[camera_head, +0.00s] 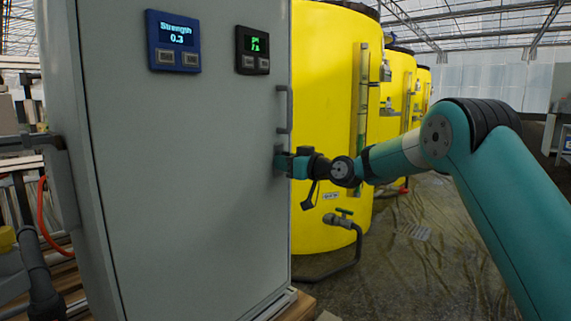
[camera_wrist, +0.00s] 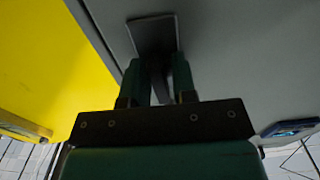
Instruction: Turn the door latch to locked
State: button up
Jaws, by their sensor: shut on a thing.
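The door latch (camera_wrist: 153,35) is a dark plate with a knob on the grey cabinet door, seen at the top middle of the wrist view. My gripper (camera_wrist: 160,75) has its two fingers closed around the latch's dark handle part. In the head view my gripper (camera_head: 281,160) meets the right edge of the cabinet door (camera_head: 190,190), below the vertical door handle (camera_head: 285,110). I cannot tell the latch's exact angle.
A blue display reading "Strength 0.3" (camera_head: 173,41) and a black display (camera_head: 252,50) sit on the door's upper part. Yellow tanks (camera_head: 325,110) stand behind. A tap with a pipe (camera_head: 343,222) is below my wrist. Wet floor (camera_head: 430,260) lies open at right.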

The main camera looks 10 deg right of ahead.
jog(key=o, duration=0.7)
jog(key=p+v, duration=0.4)
jog(key=v, duration=1.3)
jog(key=shift+s+d+p, duration=0.1)
jog(key=shift+s+p, duration=0.1)
jog(key=shift+p, duration=0.15)
